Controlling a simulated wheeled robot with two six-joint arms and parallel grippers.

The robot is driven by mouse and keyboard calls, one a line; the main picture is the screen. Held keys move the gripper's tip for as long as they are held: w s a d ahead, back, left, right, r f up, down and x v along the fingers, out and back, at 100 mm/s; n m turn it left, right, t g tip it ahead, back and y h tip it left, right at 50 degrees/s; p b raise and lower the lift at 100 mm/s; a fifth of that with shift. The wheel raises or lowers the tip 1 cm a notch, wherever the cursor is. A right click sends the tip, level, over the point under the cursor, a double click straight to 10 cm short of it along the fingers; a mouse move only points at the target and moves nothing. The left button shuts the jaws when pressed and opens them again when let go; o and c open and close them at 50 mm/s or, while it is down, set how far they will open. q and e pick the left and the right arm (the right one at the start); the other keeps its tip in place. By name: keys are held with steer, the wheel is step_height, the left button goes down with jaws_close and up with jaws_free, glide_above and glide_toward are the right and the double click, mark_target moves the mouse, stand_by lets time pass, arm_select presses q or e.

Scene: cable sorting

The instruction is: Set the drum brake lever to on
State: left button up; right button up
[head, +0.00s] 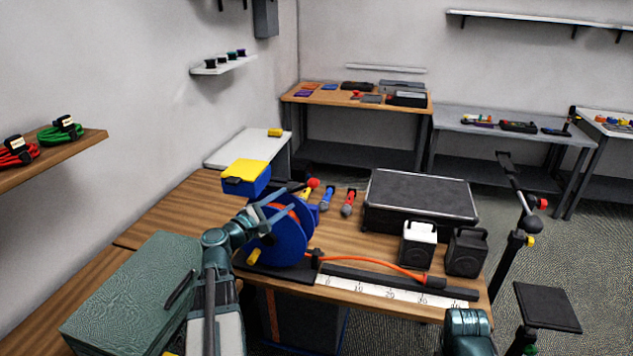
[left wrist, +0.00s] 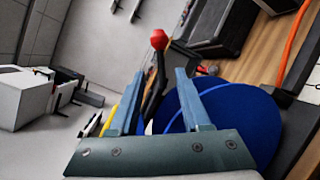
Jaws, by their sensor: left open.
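The blue cable drum (head: 283,243) stands on the wooden bench, with orange cable on it. Its brake lever is a dark rod with a red knob (head: 313,183). In the left wrist view the dark rod (left wrist: 153,85) rises between my fingers, and the red knob (left wrist: 159,40) lies beyond the fingertips. My left gripper (head: 298,197) is open at the top of the drum, its fingers on either side of the lever; contact cannot be told. The blue drum side (left wrist: 235,125) lies behind the right finger. The lever's base is hidden. My right gripper is out of view.
A blue box with a yellow lid (head: 245,171) stands close behind my left gripper. Blue and red-handled tools (head: 348,203) lie beyond the drum. A black case (head: 420,200), two small boxes and a ruler strip (head: 390,296) occupy the right. A green case (head: 135,290) sits front left.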

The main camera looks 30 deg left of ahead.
mark_target(312, 182)
arm_select(q)
steer(key=w, duration=0.4)
steer(key=w+d, duration=0.1)
steer(key=w, duration=0.3)
steer(key=w+d, duration=0.1)
steer(key=w, duration=0.4)
jaws_close()
stand_by(1.1)
